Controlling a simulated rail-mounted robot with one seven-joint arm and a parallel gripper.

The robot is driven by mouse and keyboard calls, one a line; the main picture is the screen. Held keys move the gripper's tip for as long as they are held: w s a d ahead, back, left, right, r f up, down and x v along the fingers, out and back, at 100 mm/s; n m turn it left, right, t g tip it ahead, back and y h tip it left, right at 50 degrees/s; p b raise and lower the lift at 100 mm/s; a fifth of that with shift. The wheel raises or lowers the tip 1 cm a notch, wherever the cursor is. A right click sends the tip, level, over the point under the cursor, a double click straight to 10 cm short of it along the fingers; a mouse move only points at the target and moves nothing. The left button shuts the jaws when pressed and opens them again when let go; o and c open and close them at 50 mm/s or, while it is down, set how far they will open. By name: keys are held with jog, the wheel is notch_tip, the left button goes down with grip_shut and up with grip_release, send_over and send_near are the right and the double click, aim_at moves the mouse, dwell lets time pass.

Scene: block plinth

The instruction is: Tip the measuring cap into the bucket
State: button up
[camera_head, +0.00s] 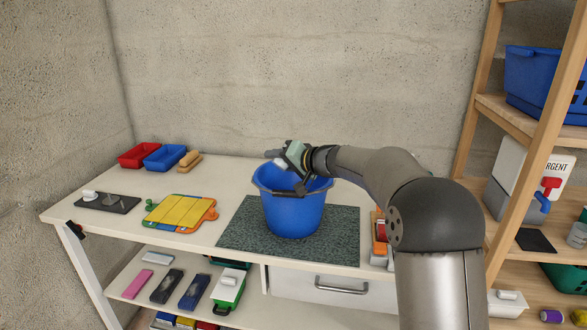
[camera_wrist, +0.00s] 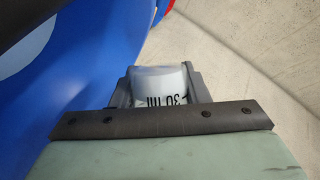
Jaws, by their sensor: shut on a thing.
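The blue bucket (camera_head: 293,213) stands upright on a dark grey-green mat (camera_head: 235,235) on the table. My gripper (camera_head: 279,163) is above the bucket's opening, near its back left rim. In the wrist view my gripper (camera_wrist: 160,88) is shut on the white measuring cap (camera_wrist: 162,84), which carries dark "30 ml" lettering. The cap lies between the two grey fingers; its mouth and any contents are hidden. The bucket's blue wall (camera_wrist: 95,90) fills the left of the wrist view. In the head view the cap (camera_head: 279,163) is small and partly covered by my gripper.
A wooden shelf (camera_head: 535,115) with a detergent container (camera_head: 530,185) stands right.

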jog(key=shift+r+m+g+y+p, duration=0.15)
jog(key=shift+r+m+y+p, duration=0.4)
jog(key=shift+p, duration=2.05)
jog(key=shift+r+m+g+y+p, duration=0.25)
jog(key=shift+m+p, duration=0.6)
jog(key=shift+p, duration=1.7)
jog(key=shift+s+a+f+m+b, duration=0.1)
jog(key=shift+f+m+b, duration=0.3)
jog(key=shift+m+b, duration=0.55)
dwell(1.9)
